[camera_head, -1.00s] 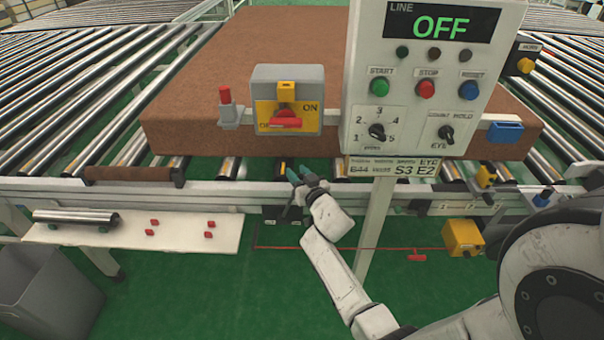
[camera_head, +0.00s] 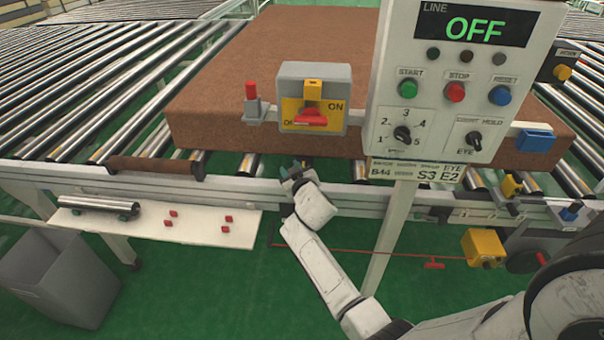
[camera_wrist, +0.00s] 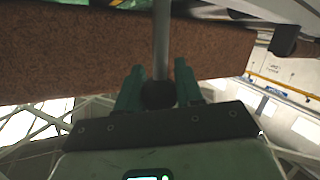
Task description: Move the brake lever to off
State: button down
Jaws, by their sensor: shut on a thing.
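The brake lever shows in the wrist view as a grey rod (camera_wrist: 161,40) with a black ball knob (camera_wrist: 158,95). The knob sits between the two teal fingers of my gripper (camera_wrist: 158,88), which is shut on it. In the head view my gripper (camera_head: 291,171) is at the front rail of the conveyor, below the yellow switch box. The lever is hidden there by my gripper and wrist, and its off mark cannot be read.
A control panel (camera_head: 452,105) reading OFF stands to the right on a white post (camera_head: 396,225). The yellow switch box (camera_head: 313,100) with a red handle is above my gripper. A brown mattress (camera_head: 225,90) lies on the rollers. A white shelf (camera_head: 150,220) is at left.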

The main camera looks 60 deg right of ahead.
jog(key=w+a+f+n+g+b, duration=0.2)
jog(key=w+a+n+b, duration=0.1)
jog(key=w, duration=0.3)
jog(key=shift+w, duration=0.35)
jog(key=c, duration=0.8)
grip_release()
jog(key=shift+w, duration=0.1)
jog(key=shift+o, duration=0.3)
jog(key=v, duration=1)
jog(key=shift+s+a+r, duration=0.2)
jog(key=shift+s+a, duration=0.05)
